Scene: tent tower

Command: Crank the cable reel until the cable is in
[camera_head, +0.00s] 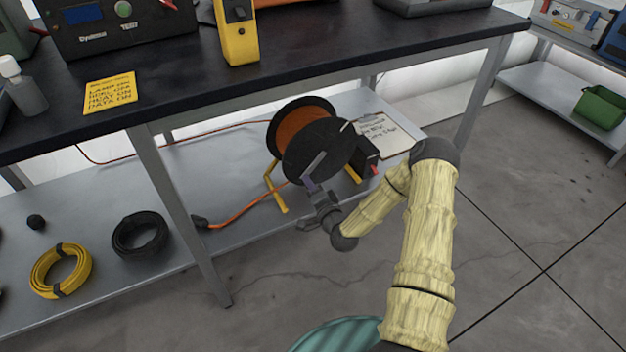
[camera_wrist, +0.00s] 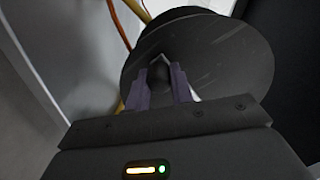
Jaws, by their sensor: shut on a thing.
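The cable reel (camera_head: 318,152) stands on the grey lower shelf under the bench, with black side discs, a yellow stand and orange cable wound on it. Some orange cable (camera_head: 240,214) still lies along the shelf, ending at a black plug (camera_head: 203,222) near the front edge. My gripper (camera_head: 312,185) is at the lower front of the reel's near disc. In the wrist view my gripper (camera_wrist: 160,85) is shut on a dark rounded crank handle (camera_wrist: 159,75), in front of the black disc (camera_wrist: 215,60).
A black cable coil (camera_head: 140,235) and a yellow cable coil (camera_head: 60,271) lie on the shelf to the left. A bench leg (camera_head: 180,212) stands left of the reel. The floor in front is mostly clear.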

